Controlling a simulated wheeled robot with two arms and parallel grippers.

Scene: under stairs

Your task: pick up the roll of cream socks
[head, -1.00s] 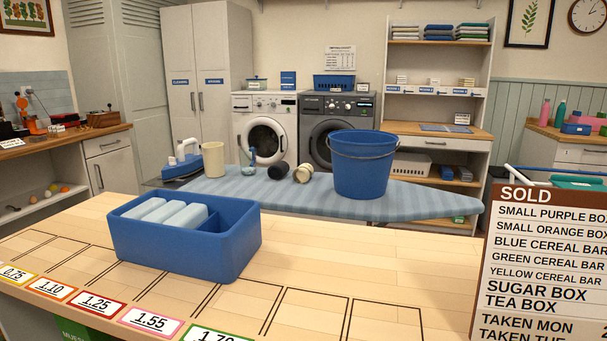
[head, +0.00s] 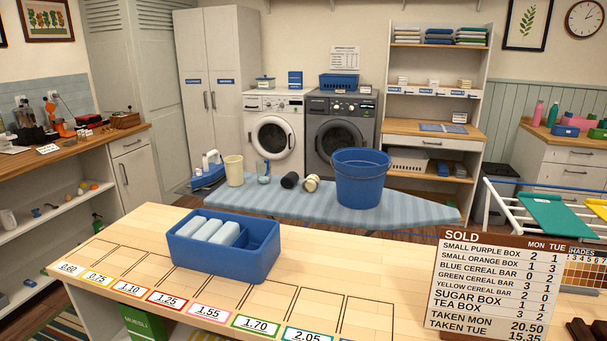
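The roll of cream socks (head: 312,183) lies on the striped ironing board (head: 225,203), behind the wooden counter. It sits just right of a dark sock roll (head: 290,180) and left of a blue bucket (head: 361,180). The two rolls are close together; I cannot tell whether they touch. Neither of my grippers is in the head view.
A blue divided bin (head: 228,259) with pale blocks stands on the near wooden counter (head: 350,262), which lies between me and the ironing board. A SOLD board (head: 490,285) stands at right. A cream cup (head: 234,170), a glass and an iron (head: 209,170) share the ironing board.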

